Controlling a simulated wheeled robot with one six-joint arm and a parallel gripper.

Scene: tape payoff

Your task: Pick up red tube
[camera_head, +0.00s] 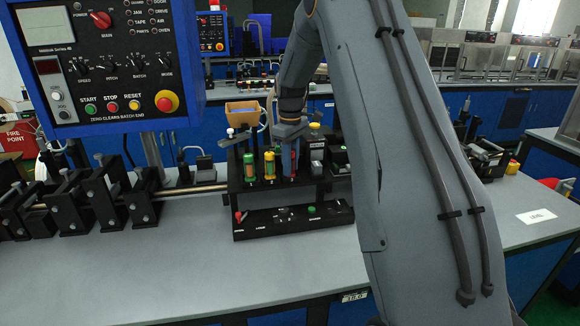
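A black rack (275,192) on the grey bench holds a row of small upright tubes. A green-and-orange tube (249,167) and a yellow-and-green tube (269,166) stand at its left. The red tube (286,163) stands just right of the yellow one, partly hidden by my gripper. My gripper (291,150) points down right at the red tube. Its fingers are small and dark here, so I cannot tell whether they are open or touch the tube.
A dark unit with a yellow cap (315,127) stands right of the red tube. A tan box (242,112) is behind the rack. Black clamp blocks (100,195) line the left side. A blue control panel (105,65) hangs at upper left. The front bench top (190,265) is clear.

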